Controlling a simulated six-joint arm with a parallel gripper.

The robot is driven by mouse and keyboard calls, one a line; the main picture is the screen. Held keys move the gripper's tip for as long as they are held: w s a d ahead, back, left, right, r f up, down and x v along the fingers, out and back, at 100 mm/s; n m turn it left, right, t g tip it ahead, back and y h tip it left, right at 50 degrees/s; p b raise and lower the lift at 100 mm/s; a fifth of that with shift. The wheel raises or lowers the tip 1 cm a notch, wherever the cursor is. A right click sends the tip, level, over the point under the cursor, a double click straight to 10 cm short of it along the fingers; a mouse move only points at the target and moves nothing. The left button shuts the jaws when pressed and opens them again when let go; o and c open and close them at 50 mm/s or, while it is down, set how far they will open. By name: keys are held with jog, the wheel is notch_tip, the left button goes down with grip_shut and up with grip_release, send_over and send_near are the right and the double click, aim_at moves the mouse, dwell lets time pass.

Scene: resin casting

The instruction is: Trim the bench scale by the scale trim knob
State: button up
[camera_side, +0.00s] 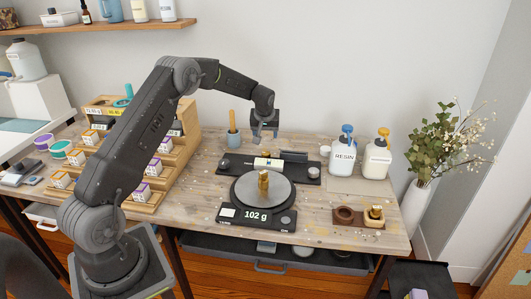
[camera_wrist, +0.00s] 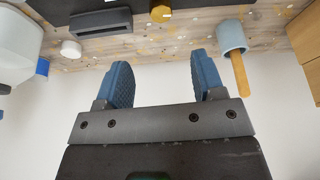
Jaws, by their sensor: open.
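The bench scale (camera_side: 256,217) stands at the front middle of the table. Its display reads 102 g and a brass-coloured piece (camera_side: 263,184) stands on its round grey pan (camera_side: 245,193). A small round dark knob (camera_side: 287,220) sits at the right of the scale's front panel; I take it for the scale trim knob, though its marking is too small to read. My gripper (camera_side: 265,136) hangs behind and above the scale, apart from it. In the wrist view my gripper (camera_wrist: 163,82) has its two blue fingers spread, with nothing between them.
A second black device (camera_side: 312,172) stands behind the scale. A cup (camera_side: 234,138) with a wooden stick is left of my gripper. The resin bottle (camera_side: 343,157) and another pump bottle (camera_side: 377,160) stand right. A wooden holder (camera_side: 345,216) lies at front right. Stepped racks (camera_side: 180,170) fill the left.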

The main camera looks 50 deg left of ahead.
aim_at(266, 153)
jog(key=shift+n, duration=0.4)
jog(key=x, duration=1.3)
jog(key=shift+a+f, duration=0.2)
jog(key=shift+f, duration=0.1)
jog(key=shift+c, duration=0.3)
jog(key=shift+w, duration=0.1)
jog(key=c, duration=0.9)
jog(key=shift+m+t+h, duration=0.6)
jog(key=shift+m, duration=1.8)
jog(key=o, duration=1)
jog(key=shift+c, duration=0.2)
jog(key=shift+r, duration=0.1)
